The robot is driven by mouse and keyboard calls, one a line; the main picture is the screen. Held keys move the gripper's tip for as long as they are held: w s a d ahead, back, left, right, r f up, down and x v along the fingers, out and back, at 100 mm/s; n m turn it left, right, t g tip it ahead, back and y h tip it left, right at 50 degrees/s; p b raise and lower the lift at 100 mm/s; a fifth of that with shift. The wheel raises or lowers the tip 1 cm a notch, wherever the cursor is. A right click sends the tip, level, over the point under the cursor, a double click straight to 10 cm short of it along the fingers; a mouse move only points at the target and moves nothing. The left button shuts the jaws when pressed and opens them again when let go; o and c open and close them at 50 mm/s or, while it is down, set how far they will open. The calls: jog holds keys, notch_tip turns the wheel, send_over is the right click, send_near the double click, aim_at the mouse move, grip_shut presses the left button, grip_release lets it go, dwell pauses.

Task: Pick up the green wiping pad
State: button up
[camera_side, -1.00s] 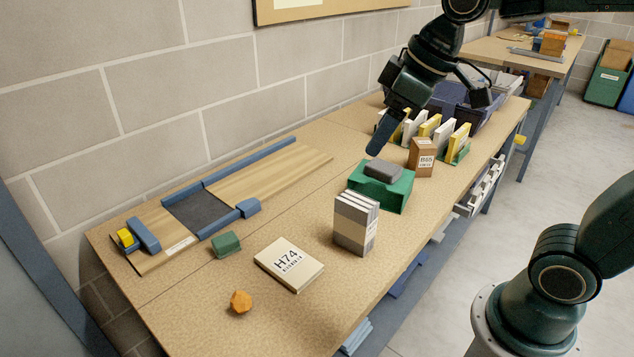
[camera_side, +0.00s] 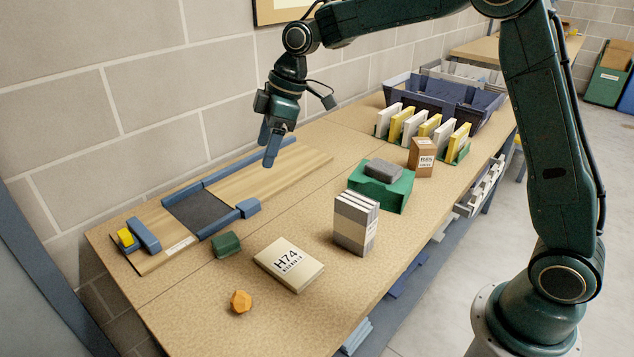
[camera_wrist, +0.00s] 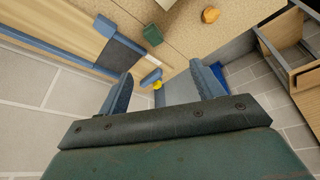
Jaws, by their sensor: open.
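A small green block (camera_side: 226,244), which looks like the green wiping pad, lies on the tan workbench beside the wooden board. It also shows in the wrist view (camera_wrist: 153,35), beyond the fingertips. My gripper (camera_side: 269,160) hangs above the back part of the board, up and to the right of the pad in the side view. In the wrist view my gripper (camera_wrist: 160,70) has its two blue fingers spread, with nothing held between them.
The board carries blue rails (camera_side: 220,172) and a dark panel (camera_side: 200,207). An H74 box (camera_side: 289,264), an orange lump (camera_side: 240,301), grey-white boxes (camera_side: 355,222) and a green stand (camera_side: 390,194) bearing a grey block (camera_side: 383,170) stand nearby. The space above the pad looks clear.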

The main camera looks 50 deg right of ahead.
aim_at(225, 238)
jog(key=w+a+f+n, duration=0.1)
jog(key=w+f+n, duration=0.1)
jog(key=w+f, duration=0.2)
jog(key=w+a+f+n+g+y, duration=0.1)
jog(key=w+f, duration=0.3)
jog(key=f, duration=0.5)
jog(key=shift+w+a+f+n+g, duration=0.2)
jog(key=shift+a+n+g, duration=0.15)
jog(key=shift+n, duration=0.25)
jog(key=shift+x, duration=4.3)
jog(key=shift+a+f, duration=0.1)
jog(key=shift+a, duration=0.05)
jog(key=shift+x, duration=2.5)
jog(key=shift+w+a, duration=0.1)
jog(key=shift+w, duration=0.05)
jog(key=shift+c, duration=0.5)
jog(key=c, duration=1)
